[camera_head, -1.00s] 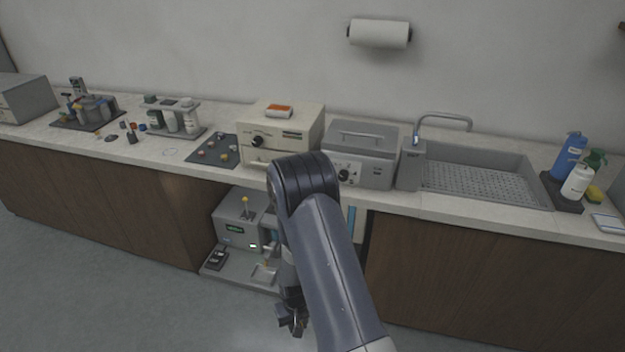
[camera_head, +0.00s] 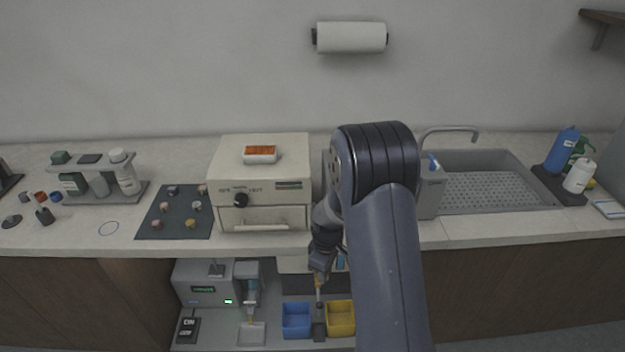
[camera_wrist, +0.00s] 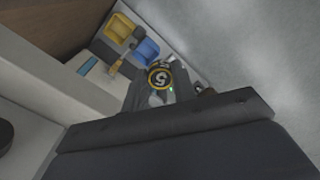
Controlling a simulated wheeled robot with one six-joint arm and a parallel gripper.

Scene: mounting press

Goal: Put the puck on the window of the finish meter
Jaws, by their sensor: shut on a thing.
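The puck (camera_wrist: 159,77) is a small dark disc with a yellow ring and a light "5" on its face. In the wrist view it sits between the fingers of my gripper (camera_wrist: 162,88), which is shut on it. In the head view my gripper (camera_head: 320,262) hangs in front of the counter's edge, above the low shelf bay; the puck cannot be made out there. A grey device with a green display (camera_head: 204,289) stands on the low shelf, left of my gripper. I cannot tell whether this is the finish meter, and no window is clearly visible.
A blue bin (camera_head: 296,320) and a yellow bin (camera_head: 341,318) stand on the low shelf below my gripper, with a brush-like handled tool between them. A beige box (camera_head: 262,180) and a dark mat (camera_head: 176,213) with several small pieces are on the counter. The sink (camera_head: 490,191) is right.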

